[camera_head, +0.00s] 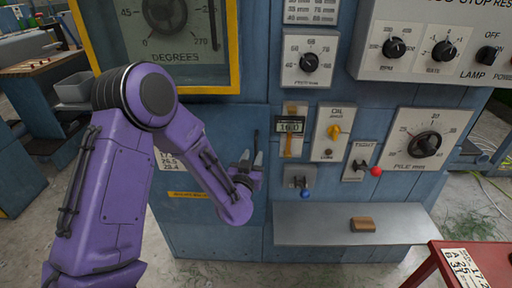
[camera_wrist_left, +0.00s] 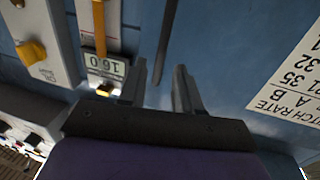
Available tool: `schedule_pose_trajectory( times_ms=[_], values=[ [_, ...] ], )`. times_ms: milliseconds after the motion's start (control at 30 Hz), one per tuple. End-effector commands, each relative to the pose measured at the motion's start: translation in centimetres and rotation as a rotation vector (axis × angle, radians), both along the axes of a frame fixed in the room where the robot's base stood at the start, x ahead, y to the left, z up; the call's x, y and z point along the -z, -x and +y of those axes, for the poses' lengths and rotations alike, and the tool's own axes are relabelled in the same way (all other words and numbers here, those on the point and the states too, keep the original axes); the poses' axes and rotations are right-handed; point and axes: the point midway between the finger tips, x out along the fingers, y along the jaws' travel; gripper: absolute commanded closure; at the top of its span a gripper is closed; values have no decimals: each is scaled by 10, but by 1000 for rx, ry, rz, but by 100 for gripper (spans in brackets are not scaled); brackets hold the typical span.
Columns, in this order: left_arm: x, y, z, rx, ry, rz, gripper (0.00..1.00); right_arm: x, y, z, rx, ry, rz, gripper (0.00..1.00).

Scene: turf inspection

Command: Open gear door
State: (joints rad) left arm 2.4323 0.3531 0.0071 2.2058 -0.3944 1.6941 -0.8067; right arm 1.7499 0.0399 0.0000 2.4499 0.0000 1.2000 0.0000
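A blue panel (camera_head: 230,126), apparently the gear door, fills the machine front behind my left arm. A thin dark upright bar (camera_head: 256,138), like a handle, stands near its right edge. The bar also shows in the left wrist view (camera_wrist_left: 167,42). My left gripper (camera_head: 252,158) is at the lower end of this bar, with its fingers apart. In the left wrist view the gripper (camera_wrist_left: 160,85) is open and empty, and the bar lies ahead of the gap. I cannot tell whether a finger touches it. My right gripper is not in view.
A grey shelf (camera_head: 310,232) juts out below, bearing a brown block (camera_head: 362,224). A red table (camera_head: 470,262) stands at lower right.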

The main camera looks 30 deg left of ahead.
Motion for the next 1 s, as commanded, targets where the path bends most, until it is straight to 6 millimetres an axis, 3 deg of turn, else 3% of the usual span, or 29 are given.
schedule_pose_trajectory(
  times_ms=[233,567,667,700,1000],
  values=[
    [0,-40,15,-1,2,2,67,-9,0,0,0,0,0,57],
    [1,-47,17,1,1,3,67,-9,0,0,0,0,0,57],
    [1,-46,17,1,1,3,96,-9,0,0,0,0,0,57],
    [1,-46,17,1,1,3,100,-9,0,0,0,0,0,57],
    [2,-49,6,30,0,3,100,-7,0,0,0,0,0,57]
  ],
)
